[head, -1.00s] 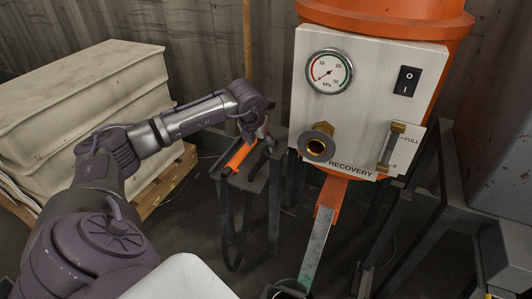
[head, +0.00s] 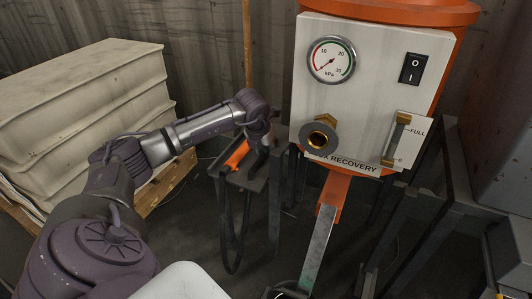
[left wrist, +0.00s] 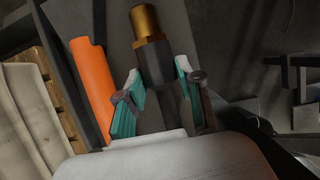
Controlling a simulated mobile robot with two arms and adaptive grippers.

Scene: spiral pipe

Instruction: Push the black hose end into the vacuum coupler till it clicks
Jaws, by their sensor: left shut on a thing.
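The vacuum coupler (head: 320,138) is a brass fitting with a dark collar on the white panel; its open mouth faces me. My left gripper (head: 260,148) is low and left of it, at a small dark stand. In the left wrist view, the teal-padded fingers of my left gripper (left wrist: 160,95) are shut around the black hose end (left wrist: 155,62), which has a brass tip (left wrist: 146,22) pointing away from the gripper. The hose end is apart from the coupler. The black hose (head: 228,240) hangs in a loop below the stand. My right gripper is out of view.
An orange cylinder (left wrist: 92,80) lies beside the left finger on the dark stand (head: 250,178). The orange tank (head: 400,12) carries the panel (head: 375,70) with gauge (head: 331,60) and switch (head: 411,69). Pale stacked slabs (head: 85,100) stand at left. Dark frame bars are at right.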

